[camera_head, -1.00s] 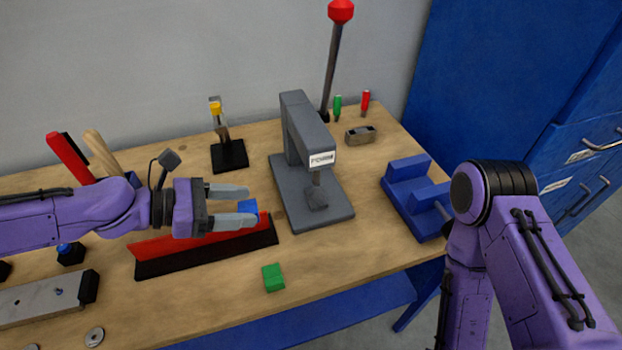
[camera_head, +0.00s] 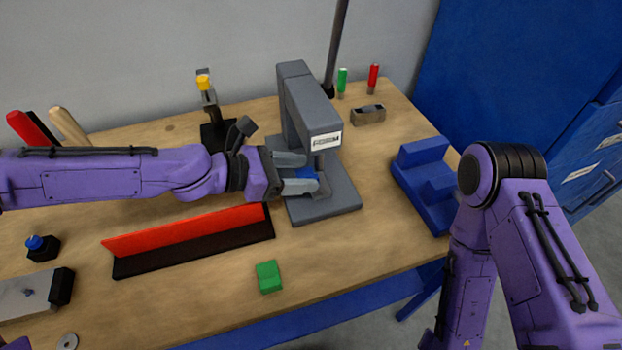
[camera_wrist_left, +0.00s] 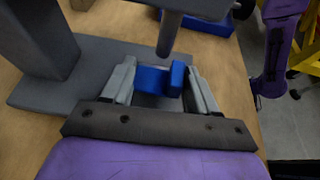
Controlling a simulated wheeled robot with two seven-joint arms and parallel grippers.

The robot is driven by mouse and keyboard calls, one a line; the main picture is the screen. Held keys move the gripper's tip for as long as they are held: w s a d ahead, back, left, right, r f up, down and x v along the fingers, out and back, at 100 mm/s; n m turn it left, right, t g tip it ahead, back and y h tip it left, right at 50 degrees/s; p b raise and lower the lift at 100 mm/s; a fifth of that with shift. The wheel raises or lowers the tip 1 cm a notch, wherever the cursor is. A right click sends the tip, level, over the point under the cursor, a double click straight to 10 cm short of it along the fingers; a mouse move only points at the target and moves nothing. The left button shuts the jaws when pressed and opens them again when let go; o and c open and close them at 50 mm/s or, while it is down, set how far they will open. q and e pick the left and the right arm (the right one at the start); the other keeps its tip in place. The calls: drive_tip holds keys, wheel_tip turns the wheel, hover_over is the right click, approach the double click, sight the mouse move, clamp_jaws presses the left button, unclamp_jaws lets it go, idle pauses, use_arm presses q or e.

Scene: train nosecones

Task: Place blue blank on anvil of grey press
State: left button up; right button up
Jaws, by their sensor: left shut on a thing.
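The grey press (camera_head: 312,124) stands near the middle of the bench, its base (camera_head: 338,206) flat on the wood. My left gripper (camera_head: 312,176) is at the press, between its head and base. It is shut on the blue blank (camera_head: 298,173), which shows between the fingers in the head view. The left wrist view also shows the blue blank (camera_wrist_left: 152,79) between the two fingers, close beside the press ram (camera_wrist_left: 169,34). The anvil is mostly hidden by the fingers, and I cannot tell whether the blank touches it. My right arm is at the right; its gripper is out of frame.
A blue vise (camera_head: 426,180) stands to the right of the press. A green block (camera_head: 269,277) and a red and black angled bar (camera_head: 190,238) lie in front. A small stand with a yellow top (camera_head: 217,130) is behind my left arm. Bench is clear at front right.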

sight(311, 176)
use_arm(q)
drive_tip(key=shift+w+d+f+b, duration=0.15)
drive_tip(key=shift+d+f, duration=0.3)
drive_tip(key=shift+d, duration=0.1)
drive_tip(key=shift+w+d+f+b, duration=0.1)
drive_tip(key=shift+d+f+b, duration=0.05)
drive_tip(key=shift+d+f, duration=0.35)
drive_tip(key=shift+w+d+f, duration=0.15)
drive_tip(key=shift+w+d, duration=0.1)
drive_tip(key=shift+d, duration=0.05)
drive_tip(key=shift+s, duration=0.1)
drive_tip(key=o, duration=1.1)
drive_tip(key=p+v, duration=0.2)
drive_tip(key=v, duration=0.3)
drive_tip(key=p+v, duration=0.1)
drive_tip(key=v, duration=0.5)
drive_tip(key=shift+a+r+p, duration=0.15)
drive_tip(key=shift+r+p, duration=0.2)
drive_tip(key=shift+p, duration=0.05)
drive_tip(key=shift+s+a, duration=0.2)
drive_tip(key=shift+a, duration=0.15)
